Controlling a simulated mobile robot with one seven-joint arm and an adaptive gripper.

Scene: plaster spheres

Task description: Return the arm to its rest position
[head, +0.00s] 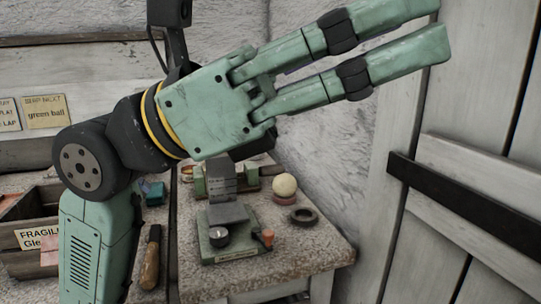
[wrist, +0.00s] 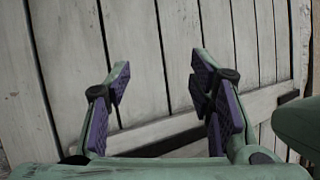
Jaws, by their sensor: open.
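My gripper (head: 394,58) is raised high in the head view, its two green fingers pointing right and apart, with nothing between them. In the wrist view my gripper (wrist: 162,88) shows its purple inner pads spread open in front of a plank door (wrist: 150,50). My green and black arm runs up from the lower left and hides part of the bench behind it. A pale sphere (head: 284,186) sits on a reddish base on the bench, below and apart from my gripper.
The stone-topped bench (head: 300,250) carries a green device (head: 233,243), a dark ring (head: 303,215) and a wooden-handled tool (head: 151,262). A wooden crate (head: 22,264) stands at lower left. A note reading "green ball" (head: 46,112) hangs at left. The door (head: 480,110) with a black strap closes off the right.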

